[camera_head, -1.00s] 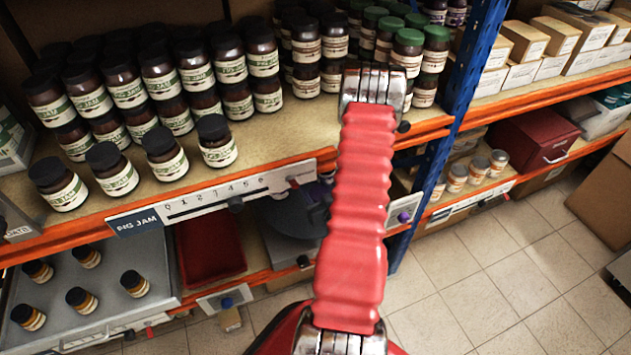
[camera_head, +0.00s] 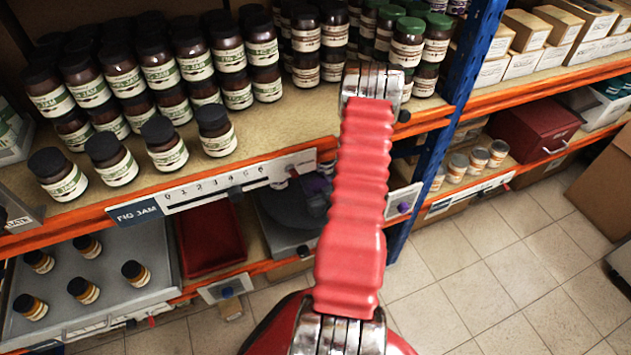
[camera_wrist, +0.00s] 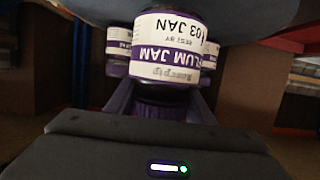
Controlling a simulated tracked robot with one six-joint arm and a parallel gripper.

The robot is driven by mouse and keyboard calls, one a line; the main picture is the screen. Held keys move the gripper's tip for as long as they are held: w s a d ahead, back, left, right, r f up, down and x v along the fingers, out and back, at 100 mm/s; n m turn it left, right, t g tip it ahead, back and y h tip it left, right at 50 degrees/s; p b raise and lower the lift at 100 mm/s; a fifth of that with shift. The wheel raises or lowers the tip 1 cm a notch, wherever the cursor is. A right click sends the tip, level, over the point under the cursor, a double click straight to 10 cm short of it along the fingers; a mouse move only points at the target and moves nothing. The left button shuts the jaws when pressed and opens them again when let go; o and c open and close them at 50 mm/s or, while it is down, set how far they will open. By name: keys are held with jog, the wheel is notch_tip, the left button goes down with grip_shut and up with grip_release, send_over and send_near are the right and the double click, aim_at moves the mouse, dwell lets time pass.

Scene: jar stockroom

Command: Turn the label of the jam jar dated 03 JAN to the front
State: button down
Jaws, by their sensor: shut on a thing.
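The jam jar dated 03 JAN (camera_wrist: 175,45) shows in the wrist view, upside down in the picture. Its white and purple label, with PLUM JAM and 03 JAN, faces the wrist camera. My gripper (camera_wrist: 160,104) is shut on this jar at its dark purple lid (camera_wrist: 158,118). In the head view my red arm covers part of the lower shelf, and my gripper cannot be made out there. A dark round turntable (camera_head: 283,208) lies on that shelf, with purple-lidded things partly hidden at its right.
Similar jars stand close behind at the left (camera_wrist: 118,48) and right (camera_wrist: 209,60). The upper shelf holds rows of fig jam jars (camera_head: 120,75) and an orange front edge (camera_head: 60,238). A blue post (camera_head: 455,90) rises right of my arm. Tiled floor (camera_head: 480,270) is clear.

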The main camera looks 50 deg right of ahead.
jog(key=shift+f, duration=1.15)
jog(key=shift+w+a+n+t+y, duration=0.15)
jog(key=shift+n+t+y, duration=0.25)
jog(key=shift+n+y, duration=0.45)
jog(key=shift+a+f, duration=0.1)
jog(key=shift+f, duration=0.2)
jog(key=c, duration=0.8)
grip_release()
jog(key=shift+o, duration=0.2)
jog(key=v, duration=1.4)
jog(key=shift+d, duration=0.2)
